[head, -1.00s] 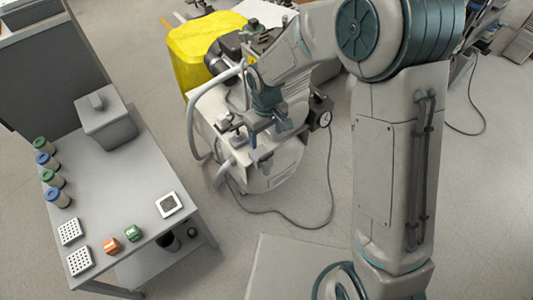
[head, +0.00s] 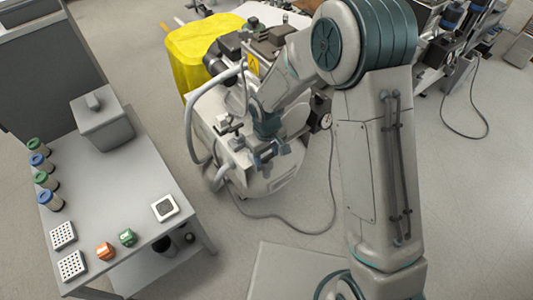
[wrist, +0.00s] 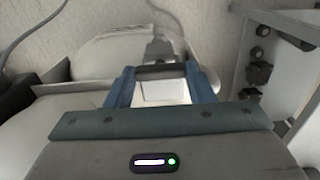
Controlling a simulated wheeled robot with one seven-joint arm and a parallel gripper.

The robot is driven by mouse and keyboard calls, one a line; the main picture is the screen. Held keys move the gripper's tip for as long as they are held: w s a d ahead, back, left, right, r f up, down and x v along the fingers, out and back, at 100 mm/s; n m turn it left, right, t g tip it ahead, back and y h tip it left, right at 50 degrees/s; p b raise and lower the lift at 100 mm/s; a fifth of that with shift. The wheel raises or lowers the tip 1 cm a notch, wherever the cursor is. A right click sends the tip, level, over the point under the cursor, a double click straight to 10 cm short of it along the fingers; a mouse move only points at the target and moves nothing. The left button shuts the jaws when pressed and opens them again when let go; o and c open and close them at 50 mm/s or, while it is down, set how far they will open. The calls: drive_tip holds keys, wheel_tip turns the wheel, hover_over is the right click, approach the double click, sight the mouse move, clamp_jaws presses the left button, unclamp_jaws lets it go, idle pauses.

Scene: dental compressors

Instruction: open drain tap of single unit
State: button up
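The single compressor unit (head: 262,182) is a pale rounded housing with hoses and dark fittings on top, standing on the floor in the middle of the head view. My gripper (head: 274,158) is at its front side, with blue-grey fingers pointing down. In the wrist view my gripper (wrist: 162,80) has its two blue fingers spread apart. A grey fitting with a dark crossbar (wrist: 160,71) shows between or just beyond the fingertips; I cannot tell whether they touch it or whether it is the drain tap. In the head view my arm and gripper hide part of the unit's front.
A grey table (head: 120,185) on the left holds a box (head: 103,122), jars and small trays. A yellow cover (head: 190,50) lies behind the unit. A dark cable (head: 290,228) runs over the floor. Other equipment (head: 455,40) stands at the back right.

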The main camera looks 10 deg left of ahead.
drive_tip(key=c, duration=0.3)
drive_tip(key=n+p, duration=0.2)
drive_tip(key=n, duration=0.2)
drive_tip(key=shift+r+n+p, duration=0.15)
drive_tip(key=shift+n+p, duration=0.15)
drive_tip(key=n+p, duration=0.2)
drive_tip(key=n, duration=0.2)
drive_tip(key=shift+n, duration=0.3)
drive_tip(key=n+p, duration=0.2)
drive_tip(key=n, duration=0.2)
drive_tip(key=shift+p, duration=0.4)
drive_tip(key=shift+n+p, duration=1.05)
drive_tip(key=shift+n, duration=1.25)
